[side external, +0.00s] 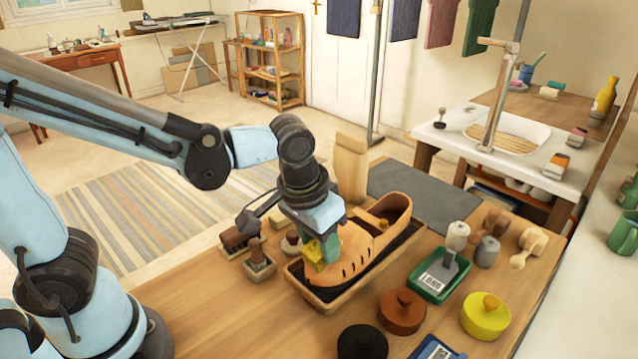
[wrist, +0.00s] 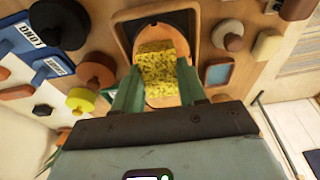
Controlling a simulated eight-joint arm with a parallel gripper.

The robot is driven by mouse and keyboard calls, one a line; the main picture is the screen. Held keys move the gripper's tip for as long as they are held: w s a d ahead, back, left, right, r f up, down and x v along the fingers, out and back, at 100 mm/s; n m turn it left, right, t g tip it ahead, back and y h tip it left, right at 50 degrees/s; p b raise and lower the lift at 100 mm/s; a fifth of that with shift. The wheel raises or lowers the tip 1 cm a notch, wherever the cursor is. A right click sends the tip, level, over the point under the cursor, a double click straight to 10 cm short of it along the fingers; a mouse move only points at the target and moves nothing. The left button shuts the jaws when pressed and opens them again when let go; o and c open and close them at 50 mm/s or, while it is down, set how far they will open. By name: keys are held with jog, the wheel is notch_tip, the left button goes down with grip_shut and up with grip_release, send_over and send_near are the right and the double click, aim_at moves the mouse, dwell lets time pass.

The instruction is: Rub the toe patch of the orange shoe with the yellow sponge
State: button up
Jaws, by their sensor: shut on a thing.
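The orange shoe (side external: 361,247) lies in a dark-lined, wood-rimmed tray (side external: 297,281) on the bench, its toe towards the near left. My gripper (side external: 322,245) is over the toe end, pointing down, with its green fingers shut on the yellow sponge (side external: 312,256). The sponge is at the shoe's toe and looks to be touching it, but the contact is hard to see. In the wrist view the sponge (wrist: 158,68) sits between the two fingers, with the orange shoe (wrist: 163,101) around it. The toe patch is not visible; the sponge and gripper cover that area.
Brushes (side external: 258,264) stand left of the tray. To the right are a green tray (side external: 427,287) with a tag and brown (side external: 402,312), black (side external: 362,343) and yellow (side external: 486,317) round knobbed items. A grey mat (side external: 425,194) lies behind. The bench's near left is clear.

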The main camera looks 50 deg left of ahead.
jog(key=shift+f, duration=0.35)
dwell(0.6)
jog(key=shift+w+r, duration=0.25)
jog(key=shift+w, duration=0.8)
jog(key=shift+w+r, duration=0.25)
jog(key=shift+w, duration=0.8)
jog(key=shift+r, duration=0.1)
jog(key=shift+v, duration=0.9)
jog(key=shift+s, duration=0.1)
jog(key=shift+v, duration=3)
